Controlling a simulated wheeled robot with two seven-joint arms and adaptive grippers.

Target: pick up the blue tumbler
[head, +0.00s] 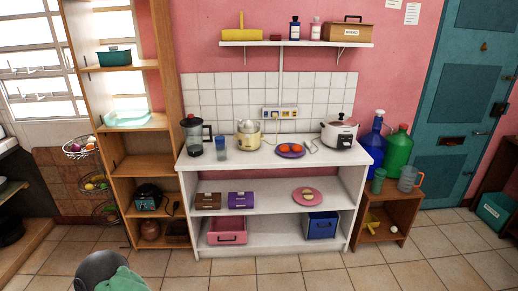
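A small tumbler (221,148), blue in its upper part and paler grey-blue below, stands upright on the white counter (260,161). It is near the counter's left end, just right of the blender (193,137) and left of a cream-coloured pot (248,134). The gap between tumbler and blender is narrow. Neither of my grippers is in view.
The counter also holds a purple plate (289,155) with red items and a white cooker (340,134). A wooden shelf unit (139,164) stands left. Blue (374,143) and green (398,150) jugs stand right. Tiled floor (300,269) in front is mostly clear.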

